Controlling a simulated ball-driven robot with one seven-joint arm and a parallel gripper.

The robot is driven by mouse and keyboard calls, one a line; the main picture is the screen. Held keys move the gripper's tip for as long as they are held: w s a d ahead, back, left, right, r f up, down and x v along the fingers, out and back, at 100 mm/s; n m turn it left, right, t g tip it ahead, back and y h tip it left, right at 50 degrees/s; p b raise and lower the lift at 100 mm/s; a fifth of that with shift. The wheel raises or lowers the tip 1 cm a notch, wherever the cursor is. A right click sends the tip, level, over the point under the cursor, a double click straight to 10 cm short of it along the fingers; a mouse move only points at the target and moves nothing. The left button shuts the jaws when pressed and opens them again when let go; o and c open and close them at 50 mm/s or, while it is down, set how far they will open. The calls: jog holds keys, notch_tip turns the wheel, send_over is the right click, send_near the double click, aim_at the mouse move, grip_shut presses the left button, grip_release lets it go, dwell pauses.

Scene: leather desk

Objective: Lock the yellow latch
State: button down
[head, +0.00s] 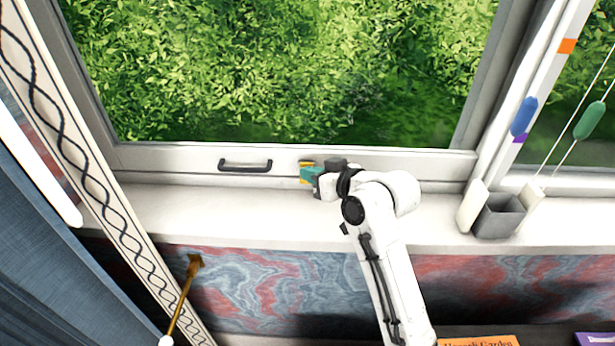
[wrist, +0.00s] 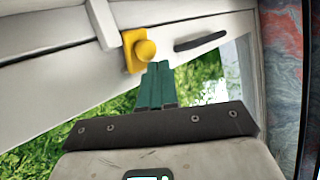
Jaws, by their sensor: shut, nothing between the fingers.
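The yellow latch (wrist: 130,52) is a yellow plate with a round yellow knob on the white window frame, seen in the wrist view. In the head view only a bit of its yellow (head: 306,164) shows, above and behind my gripper. My gripper (wrist: 158,66) has green fingers, shut together and empty. Their tips are right beside the knob in the wrist view; I cannot tell whether they touch it. In the head view my gripper (head: 307,173) is at the lower window frame, just right of the dark handle (head: 245,165).
The white sill (head: 180,212) runs below the window and is mostly clear. A grey box (head: 499,216) stands at its right end. Blue and green cord pulls (head: 590,121) hang at the right. A brass rod (head: 184,295) hangs at the lower left, near a dark blue curtain.

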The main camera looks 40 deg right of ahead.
jog(key=shift+f, duration=0.1)
jog(key=shift+w+d+f, duration=0.15)
jog(key=shift+w+f, duration=0.05)
jog(key=shift+w+d+f+b, duration=0.2)
jog(key=shift+f+b, duration=0.15)
dwell(0.8)
jog(key=shift+r, duration=0.1)
jog(key=shift+s+a+r+p, duration=0.4)
jog(key=shift+r+p, duration=0.2)
jog(key=shift+p, duration=0.25)
jog(key=shift+r, duration=0.1)
jog(key=r+p, duration=0.1)
jog(key=s+a+r+p, duration=0.1)
jog(key=p, duration=0.1)
jog(key=s+a+r+p, duration=0.1)
jog(key=shift+s+r, duration=0.15)
jog(key=shift+r, duration=0.2)
dwell(0.7)
